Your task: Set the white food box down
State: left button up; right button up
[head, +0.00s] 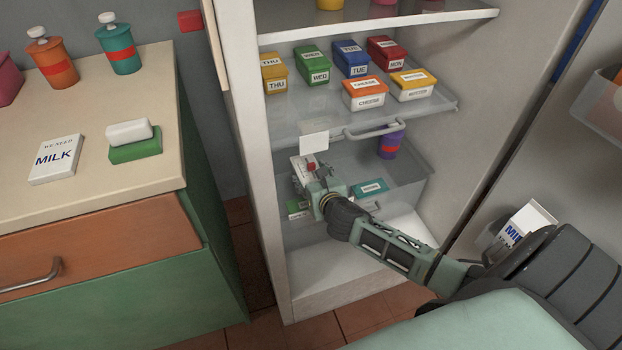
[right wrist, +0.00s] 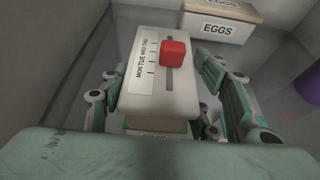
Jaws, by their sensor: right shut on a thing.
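The white food box (right wrist: 158,90) has a red slider knob and a MON TUE WED THU label. In the right wrist view it sits upright between the fingers of my right gripper (right wrist: 160,85), which is shut on it. In the head view the box (head: 303,163) is at the tip of my right gripper (head: 310,175), over the clear lower drawer (head: 405,180) of the fridge. A green edge shows just below the box in the wrist view; I cannot tell whether they touch. My left gripper is not in view.
An EGGS box (right wrist: 222,22) lies beyond the white box. The drawer also holds a teal box (head: 370,188) and a purple container (head: 391,141). Several coloured boxes stand on the glass shelf (head: 325,108) above. The counter (head: 110,185) is at left.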

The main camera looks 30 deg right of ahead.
jog(key=shift+f, duration=0.1)
jog(key=o, duration=1.4)
